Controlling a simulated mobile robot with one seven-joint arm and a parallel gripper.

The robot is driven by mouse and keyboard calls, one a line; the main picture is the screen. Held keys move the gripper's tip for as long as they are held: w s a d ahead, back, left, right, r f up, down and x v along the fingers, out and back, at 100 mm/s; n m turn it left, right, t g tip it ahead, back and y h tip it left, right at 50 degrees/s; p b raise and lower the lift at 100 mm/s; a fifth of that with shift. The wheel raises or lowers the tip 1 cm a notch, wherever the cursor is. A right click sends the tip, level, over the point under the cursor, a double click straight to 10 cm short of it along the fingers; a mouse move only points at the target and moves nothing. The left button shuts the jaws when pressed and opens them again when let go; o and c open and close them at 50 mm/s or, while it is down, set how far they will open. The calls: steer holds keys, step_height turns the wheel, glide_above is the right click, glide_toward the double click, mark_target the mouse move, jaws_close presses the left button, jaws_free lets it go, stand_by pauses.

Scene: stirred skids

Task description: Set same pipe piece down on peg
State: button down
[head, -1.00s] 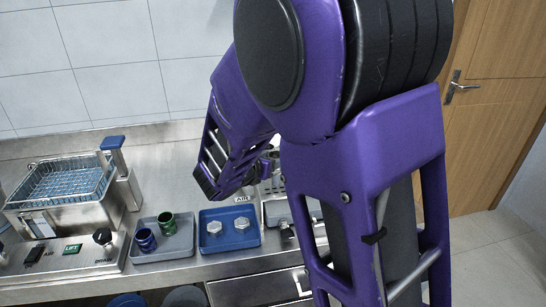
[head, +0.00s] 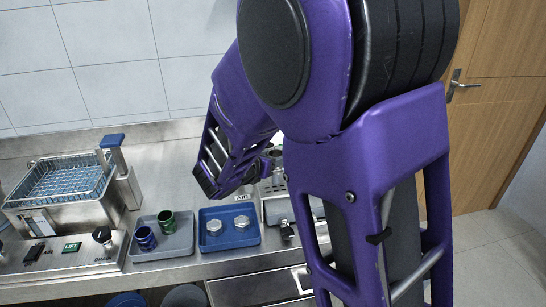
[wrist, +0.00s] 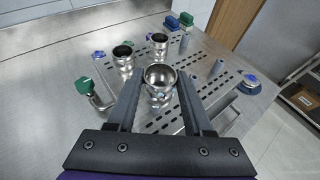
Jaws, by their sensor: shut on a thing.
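In the wrist view a shiny steel pipe piece (wrist: 160,98), open at the top, sits upright between the fingertips of my gripper (wrist: 160,88), which is shut on it. Beyond it is a slotted steel plate (wrist: 203,88). One bare grey peg (wrist: 217,67) stands right of the held piece, and another (wrist: 184,43) stands farther back. Two similar pipe pieces stand upright at the back left, one nearer (wrist: 123,62) and one farther (wrist: 159,45). The held piece hides the plate behind it, so its height above the plate is unclear. In the head view my arm hides most of the plate.
Green-handled (wrist: 85,86) and blue-knobbed (wrist: 249,83) fittings edge the plate. In the head view, a grey tray (head: 178,246) holds green and blue cups, a blue tray (head: 245,238) holds hex nuts, and a basket washer (head: 70,205) stands left.

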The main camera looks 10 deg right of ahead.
steer(key=shift+f, duration=0.15)
stand_by(0.3)
steer(key=shift+f+b, duration=1)
steer(key=shift+b, duration=0.05)
steer(key=shift+f+b, duration=0.35)
steer(key=shift+b, duration=0.05)
stand_by(0.4)
steer(key=shift+f+b, duration=0.35)
steer(key=shift+f, duration=0.05)
stand_by(0.5)
jaws_free()
stand_by(0.5)
